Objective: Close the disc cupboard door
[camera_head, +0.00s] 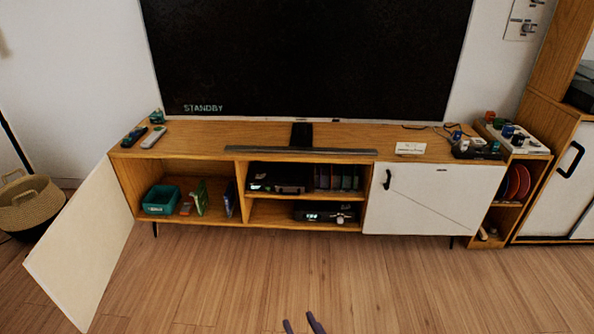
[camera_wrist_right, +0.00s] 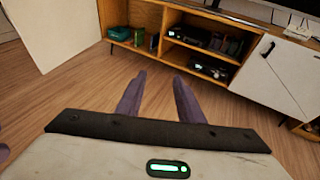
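A white door (camera_head: 85,250) stands wide open at the left end of the low wooden TV cabinet (camera_head: 200,137). It swings out toward me, and its compartment is open to view. The door also shows at the upper left of the right wrist view (camera_wrist_right: 62,30). My right gripper (camera_head: 302,324) is at the bottom middle of the head view, low in front of the cabinet and well right of the open door. Its two purple fingers stand apart with nothing between them (camera_wrist_right: 158,95). My left gripper is not in the head view.
The open compartment holds a teal bin (camera_head: 161,199) and several upright cases. A white front with a black handle (camera_head: 430,198) is shut at the cabinet's right. A woven basket (camera_head: 30,203) stands behind the open door. The wooden floor (camera_head: 230,275) in front is clear.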

